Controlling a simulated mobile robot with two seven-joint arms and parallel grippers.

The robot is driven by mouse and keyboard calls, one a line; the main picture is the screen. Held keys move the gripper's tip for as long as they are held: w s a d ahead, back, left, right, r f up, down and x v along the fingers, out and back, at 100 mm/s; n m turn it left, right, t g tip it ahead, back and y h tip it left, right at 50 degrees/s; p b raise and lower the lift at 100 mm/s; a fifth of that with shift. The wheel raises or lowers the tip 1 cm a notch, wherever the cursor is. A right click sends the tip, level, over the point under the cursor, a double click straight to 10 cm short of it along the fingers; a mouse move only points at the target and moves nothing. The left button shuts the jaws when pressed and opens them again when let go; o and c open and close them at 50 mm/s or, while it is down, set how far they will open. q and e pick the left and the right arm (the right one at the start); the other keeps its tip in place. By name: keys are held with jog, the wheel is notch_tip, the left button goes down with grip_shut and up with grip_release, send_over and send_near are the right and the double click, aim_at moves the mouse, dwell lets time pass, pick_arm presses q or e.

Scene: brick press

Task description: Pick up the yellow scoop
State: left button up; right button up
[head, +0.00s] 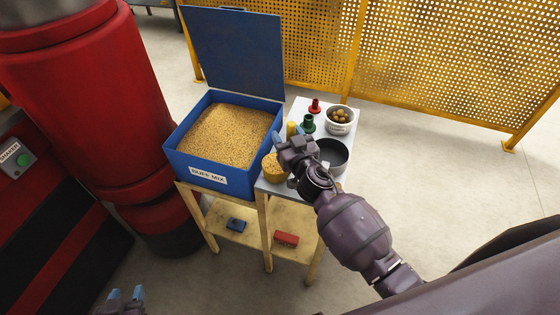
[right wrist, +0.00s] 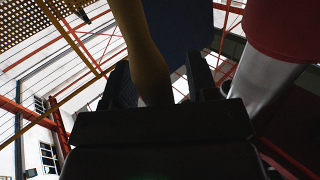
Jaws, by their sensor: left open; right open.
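The yellow scoop (head: 271,166) is on the small white table, its bowl filled with tan grain. A yellow upright part (head: 291,129), probably its handle, shows just beyond my right gripper (head: 289,139). My right gripper is open at the scoop and hides part of it. In the right wrist view a yellow shaft (right wrist: 143,45) reaches down between the two spread fingers, nearer the left one; I cannot tell whether they touch it. My left gripper (head: 126,294) is empty at the bottom left edge, far from the scoop, with its blue fingertips showing.
A blue open-lidded bin (head: 222,175) of grain stands left of the white table (head: 343,108). On the table are a dark pan (head: 333,155), a white bowl (head: 340,126) of brown balls, a green piece (head: 308,124) and a red piece (head: 315,106). Red machinery (head: 90,90) stands left.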

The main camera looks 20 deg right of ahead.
jog(key=c, duration=0.9)
pick_arm(q)
jog(key=shift+s+f, duration=0.1)
jog(key=shift+s, duration=0.05)
pick_arm(e)
grip_shut()
pick_arm(q)
jog(key=shift+s, duration=0.1)
pick_arm(e)
jog(key=shift+r, duration=0.1)
